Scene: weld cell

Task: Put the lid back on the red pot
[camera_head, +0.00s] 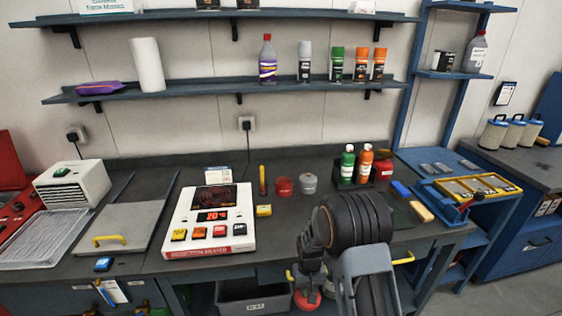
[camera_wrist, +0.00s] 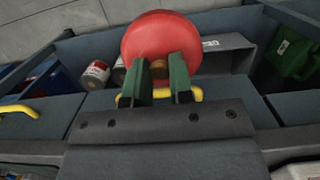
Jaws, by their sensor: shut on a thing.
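A round red lid (camera_wrist: 160,32) fills the top middle of the wrist view. My gripper (camera_wrist: 160,72) has its two green-padded fingers shut on the lid's small brown knob. In the head view my gripper (camera_head: 308,280) hangs low in front of the bench, with the red lid (camera_head: 306,299) at its tip, below the worktop. A small red pot (camera_head: 283,187) stands on the bench behind, left of a grey pot (camera_head: 309,183). The red pot is well apart from the lid, and its inside is too small to make out.
Green (camera_head: 347,164) and orange (camera_head: 365,163) bottles stand to the right. A grey bin (camera_head: 253,294) sits below the bench. My arm hides part of the worktop's front edge.

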